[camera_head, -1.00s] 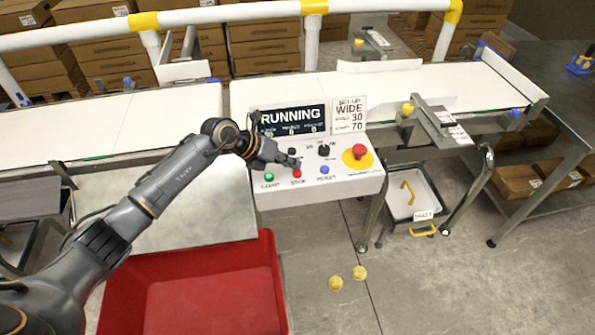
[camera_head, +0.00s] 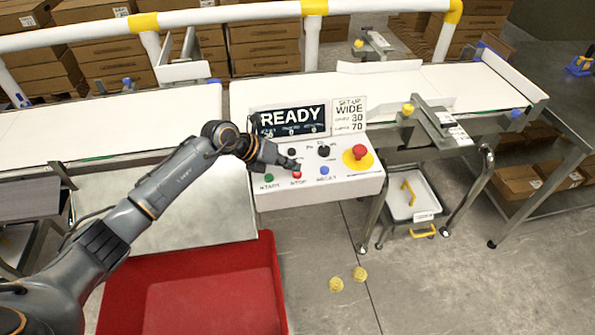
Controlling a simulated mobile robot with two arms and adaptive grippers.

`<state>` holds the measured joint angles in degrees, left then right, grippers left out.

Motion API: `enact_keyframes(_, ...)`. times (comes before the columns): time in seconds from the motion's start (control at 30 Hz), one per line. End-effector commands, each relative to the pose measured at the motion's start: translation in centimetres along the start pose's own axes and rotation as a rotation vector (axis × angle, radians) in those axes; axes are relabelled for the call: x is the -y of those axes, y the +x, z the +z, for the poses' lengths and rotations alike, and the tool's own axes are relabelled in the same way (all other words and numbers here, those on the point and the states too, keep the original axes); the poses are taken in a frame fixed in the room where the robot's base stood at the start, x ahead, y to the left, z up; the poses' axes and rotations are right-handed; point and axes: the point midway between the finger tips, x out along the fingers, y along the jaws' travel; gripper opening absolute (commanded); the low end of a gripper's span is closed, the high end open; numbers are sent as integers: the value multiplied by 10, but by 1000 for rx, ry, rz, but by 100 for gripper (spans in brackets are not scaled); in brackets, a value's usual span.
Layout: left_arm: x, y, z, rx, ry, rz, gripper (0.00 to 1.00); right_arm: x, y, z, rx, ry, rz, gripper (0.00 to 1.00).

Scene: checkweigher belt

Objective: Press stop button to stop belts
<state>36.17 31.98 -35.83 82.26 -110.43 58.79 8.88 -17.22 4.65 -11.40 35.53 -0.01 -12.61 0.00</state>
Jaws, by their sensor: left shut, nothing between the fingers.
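The control panel (camera_head: 340,183) has a green start button (camera_head: 269,178), a red stop button (camera_head: 297,175) and a blue button (camera_head: 324,170) in its front row. The display (camera_head: 291,119) above it reads READY. My left gripper (camera_head: 295,165) is shut and empty, its fingertips right at the red stop button. I cannot tell whether they touch it. A large red emergency knob (camera_head: 360,152) on a yellow base sits at the panel's right. My right gripper is not in view.
White belts (camera_head: 400,92) run behind the panel, with a white and yellow rail at the back. A red bin (camera_head: 190,290) stands below my left arm. A white tray (camera_head: 412,195) hangs at the right. Two yellow round pieces (camera_head: 336,284) lie on the floor.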

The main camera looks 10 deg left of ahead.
Motion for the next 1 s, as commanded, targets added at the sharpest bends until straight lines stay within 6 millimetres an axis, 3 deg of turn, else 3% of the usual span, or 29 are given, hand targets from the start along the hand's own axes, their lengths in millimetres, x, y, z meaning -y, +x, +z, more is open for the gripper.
enact_keyframes(0.47,4,-6,5,0,0,0,0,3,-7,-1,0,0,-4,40)
enact_keyframes(1.0,31,-42,31,1,1,0,0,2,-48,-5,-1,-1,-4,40)
